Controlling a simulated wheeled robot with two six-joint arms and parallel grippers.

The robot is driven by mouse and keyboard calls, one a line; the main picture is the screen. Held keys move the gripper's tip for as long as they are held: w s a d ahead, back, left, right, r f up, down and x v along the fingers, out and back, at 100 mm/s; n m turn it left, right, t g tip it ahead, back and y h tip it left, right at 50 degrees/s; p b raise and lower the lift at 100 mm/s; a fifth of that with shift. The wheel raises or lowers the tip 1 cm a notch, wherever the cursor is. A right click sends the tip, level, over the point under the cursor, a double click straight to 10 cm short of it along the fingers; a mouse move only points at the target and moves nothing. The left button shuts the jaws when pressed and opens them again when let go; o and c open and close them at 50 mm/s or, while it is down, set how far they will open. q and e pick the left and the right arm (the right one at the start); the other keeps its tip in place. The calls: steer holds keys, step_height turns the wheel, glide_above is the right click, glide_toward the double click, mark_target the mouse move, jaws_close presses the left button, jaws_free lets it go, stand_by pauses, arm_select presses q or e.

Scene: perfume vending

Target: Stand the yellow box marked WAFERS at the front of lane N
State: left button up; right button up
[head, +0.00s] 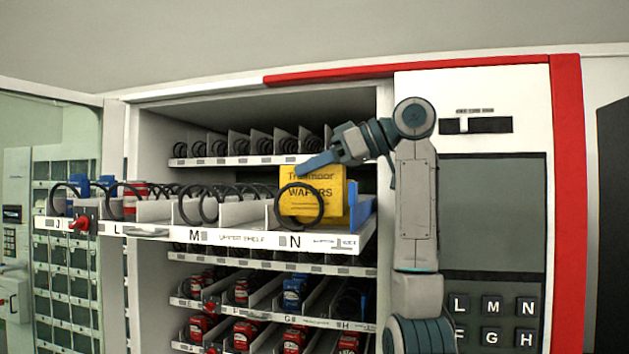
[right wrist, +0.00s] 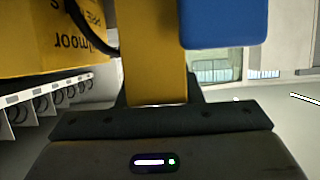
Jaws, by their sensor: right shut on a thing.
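The yellow box (head: 312,190), marked WAFERS, stands about upright in lane N of the pulled-out upper shelf (head: 245,238). The front ring of a black coil (head: 277,203) shows across its lower face. My right gripper (head: 340,164) reaches in from the right and is shut on the box near its top. In the right wrist view the box's printed face (right wrist: 85,38) shows upside down at the upper left, close to the gripper. The box's lower edge and its contact with the lane floor are hard to see. My left gripper is not in view.
A blue thing (head: 360,208) is right of the yellow box, at the shelf's right end. Lane M (head: 205,212) beside it looks empty apart from its coil. Lower shelves hold red and blue goods. The cabinet's white frame and keypad (head: 492,318) are at the right.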

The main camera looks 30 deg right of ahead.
mark_target(313, 190)
steer(key=shift+w+f, duration=0.1)
steer(key=shift+f, duration=0.9)
steer(key=shift+s+f, duration=0.15)
steer(key=shift+s, duration=0.05)
steer(key=shift+s+d, duration=0.1)
steer(key=shift+s, duration=0.05)
steer(key=shift+f, duration=0.15)
steer(key=o, duration=1)
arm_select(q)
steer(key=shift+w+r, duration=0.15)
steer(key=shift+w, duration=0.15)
